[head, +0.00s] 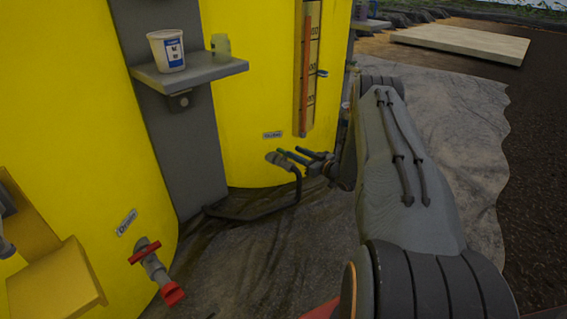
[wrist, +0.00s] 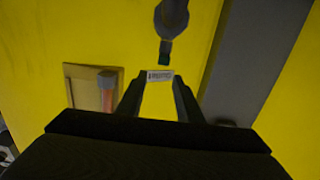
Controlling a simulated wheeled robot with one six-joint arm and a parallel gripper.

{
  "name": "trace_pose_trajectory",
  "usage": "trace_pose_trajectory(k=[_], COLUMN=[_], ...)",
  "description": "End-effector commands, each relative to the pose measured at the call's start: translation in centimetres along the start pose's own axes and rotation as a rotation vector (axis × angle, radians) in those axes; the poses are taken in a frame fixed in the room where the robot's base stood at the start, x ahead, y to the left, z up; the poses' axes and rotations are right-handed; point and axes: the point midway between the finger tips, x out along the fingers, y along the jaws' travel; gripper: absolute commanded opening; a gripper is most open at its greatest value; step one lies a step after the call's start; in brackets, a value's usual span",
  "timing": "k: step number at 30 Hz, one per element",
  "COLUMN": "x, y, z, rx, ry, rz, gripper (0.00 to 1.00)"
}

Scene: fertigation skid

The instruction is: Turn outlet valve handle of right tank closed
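The right tank (head: 235,95) is yellow and has a small white label (head: 272,135) low on its front. Below the label, the grey outlet valve (head: 278,160) joins a dark hose. A small teal-green part, seemingly its handle (wrist: 165,53), shows in the wrist view below the grey valve body (wrist: 172,18). My gripper (head: 297,152) is close to the valve on its right, fingers pointing at the tank. In the wrist view my gripper (wrist: 158,78) is open and empty, with the label seen between its fingers. The handle appears just beyond the fingertips; contact is not visible.
A grey shelf (head: 190,71) with a white cup (head: 167,51) and a greenish jar (head: 220,46) stands out between the tanks. The left tank (head: 60,120) has a red-handled drain valve (head: 158,271). A level gauge (head: 307,65) is above my gripper. The hose (head: 255,213) curves near the ground.

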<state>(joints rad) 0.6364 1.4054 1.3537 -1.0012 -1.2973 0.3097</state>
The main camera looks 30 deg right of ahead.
Motion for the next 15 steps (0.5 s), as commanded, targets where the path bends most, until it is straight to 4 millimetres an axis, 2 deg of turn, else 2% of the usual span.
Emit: trace_pose_trajectory(k=[1, 4, 10, 15], x=[-0.2, -0.6, -0.3, 1.5], y=[0.1, 0.0, 0.0, -0.1], z=[1.5, 2.4, 2.8, 2.7], rx=[0.004, 0.008, 0.008, 0.008], ry=[0.018, 0.045, 0.059, 0.06], rz=[-0.011, -0.028, -0.039, -0.039], gripper=[0.33, 0.33, 0.33, 0.33])
